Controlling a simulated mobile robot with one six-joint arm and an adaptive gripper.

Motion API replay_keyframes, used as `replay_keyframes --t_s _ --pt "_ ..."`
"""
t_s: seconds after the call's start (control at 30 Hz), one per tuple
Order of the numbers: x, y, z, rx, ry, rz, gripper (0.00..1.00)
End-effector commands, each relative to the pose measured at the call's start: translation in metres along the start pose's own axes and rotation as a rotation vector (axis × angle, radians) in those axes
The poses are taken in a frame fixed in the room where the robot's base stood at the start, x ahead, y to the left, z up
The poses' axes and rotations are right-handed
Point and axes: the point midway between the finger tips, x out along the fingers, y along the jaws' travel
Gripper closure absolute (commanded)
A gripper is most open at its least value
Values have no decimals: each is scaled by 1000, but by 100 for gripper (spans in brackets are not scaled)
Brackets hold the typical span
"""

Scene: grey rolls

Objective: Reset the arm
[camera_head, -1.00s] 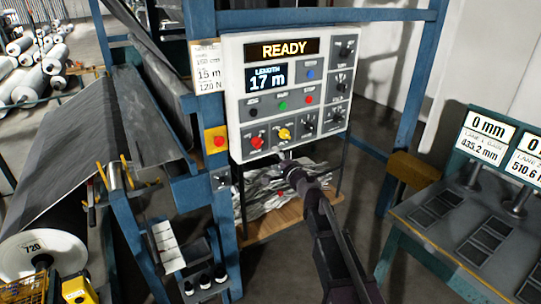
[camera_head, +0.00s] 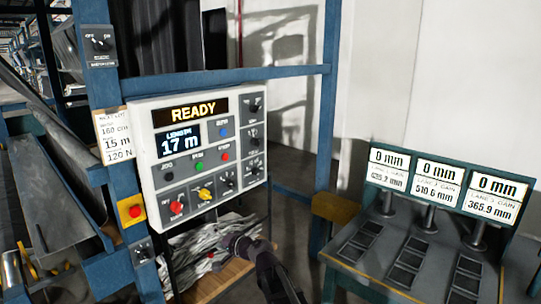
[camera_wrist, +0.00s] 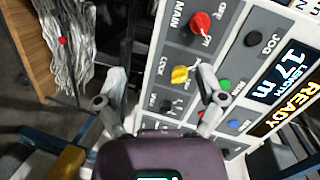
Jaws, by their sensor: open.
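My gripper (camera_head: 236,243) is in front of the shelf, just below the lower edge of the white control panel (camera_head: 146,160) in the head view. In the wrist view my gripper (camera_wrist: 163,98) has its two fingers spread apart with nothing between them. The panel shows beyond the fingers, apart from them as far as I can tell. Its yellow knob (camera_wrist: 181,75) and red knob (camera_wrist: 201,22) are in sight. The panel display (camera_head: 200,108) reads READY and the length screen (camera_head: 180,142) reads 17 m.
A blue frame post (camera_head: 105,75) with a red stop button (camera_head: 135,210) stands left of the panel. Crumpled grey material (camera_head: 195,250) lies on a wooden shelf (camera_head: 225,278) below it. A green gauge bench (camera_head: 345,262) with several readouts stands at the right. Some floor shows between.

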Motion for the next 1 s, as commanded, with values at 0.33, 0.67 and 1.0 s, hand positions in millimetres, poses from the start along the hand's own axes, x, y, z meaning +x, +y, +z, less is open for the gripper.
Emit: replay_keyframes --t_s 0.33,0.67,1.0 --pt "-103 96 10 -248 -205 376 11" --pt "-233 183 17 -332 -401 820 11" --pt "-351 227 25 -284 -539 1192 11"
